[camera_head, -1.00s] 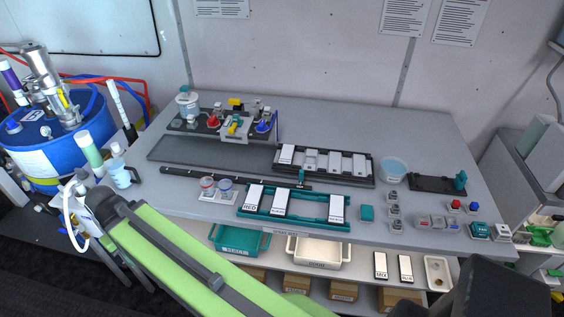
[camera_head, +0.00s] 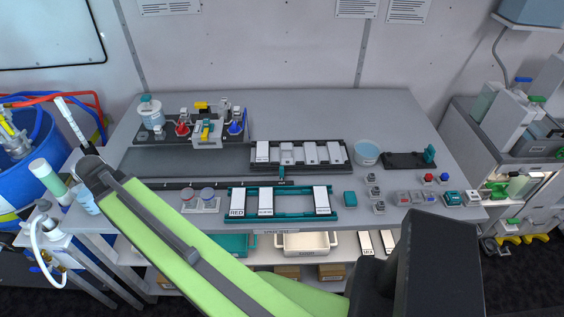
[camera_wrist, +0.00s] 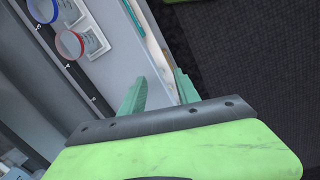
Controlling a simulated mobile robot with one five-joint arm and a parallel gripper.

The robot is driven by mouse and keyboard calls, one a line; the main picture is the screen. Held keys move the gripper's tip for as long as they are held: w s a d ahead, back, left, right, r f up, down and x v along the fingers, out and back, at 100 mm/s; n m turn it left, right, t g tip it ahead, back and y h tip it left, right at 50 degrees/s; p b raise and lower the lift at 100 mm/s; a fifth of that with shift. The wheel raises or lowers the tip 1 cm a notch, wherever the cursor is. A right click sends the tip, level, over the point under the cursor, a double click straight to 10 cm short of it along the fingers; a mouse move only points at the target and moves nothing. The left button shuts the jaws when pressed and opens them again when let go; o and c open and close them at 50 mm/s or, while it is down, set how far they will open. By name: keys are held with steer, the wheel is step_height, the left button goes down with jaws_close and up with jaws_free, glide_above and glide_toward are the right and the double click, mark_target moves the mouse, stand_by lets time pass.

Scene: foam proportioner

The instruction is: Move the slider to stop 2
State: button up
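A long dark rail (camera_head: 200,183) runs left to right across the middle of the table in the head view. A small teal-and-dark piece (camera_head: 281,175), which looks like the slider, stands near its right part. Stop numbers are too small to read there. In the wrist view a stretch of the rail (camera_wrist: 52,78) with small white marks shows at left; the slider is not seen in it. My gripper (camera_wrist: 161,92) shows two teal fingertips spread apart with nothing between them, near the table's front edge. In the head view my gripper cannot be made out.
Two cups with red and blue rims (camera_wrist: 70,44) lie between my gripper and the rail. A teal frame with white plates (camera_head: 285,215) sits in front of the rail. A dark tray with white blocks (camera_head: 345,153) sits behind it. A bin (camera_head: 305,242) is on the shelf below.

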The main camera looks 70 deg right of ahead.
steer(key=s+d+r+n+g+p, duration=0.1)
steer(key=s+d+r+p, duration=0.2)
steer(key=d, duration=0.7)
steer(key=s+d+r+p, duration=0.1)
steer(key=s+d+r, duration=0.2)
steer(key=s+d, duration=0.45)
steer(key=n+g+p, duration=0.2)
steer(key=g+p, duration=0.1)
steer(key=p, duration=0.1)
glide_toward(281, 167)
steer(key=shift+t, duration=0.3)
steer(key=b+x, duration=0.5)
steer(key=b, duration=0.3)
steer(key=b+x, duration=0.5)
steer(key=b, duration=0.3)
steer(key=shift+s+a+f, duration=0.1)
steer(key=shift+s+f, duration=0.15)
steer(key=shift+s, duration=0.1)
jaws_close()
steer(key=shift+h, duration=0.3)
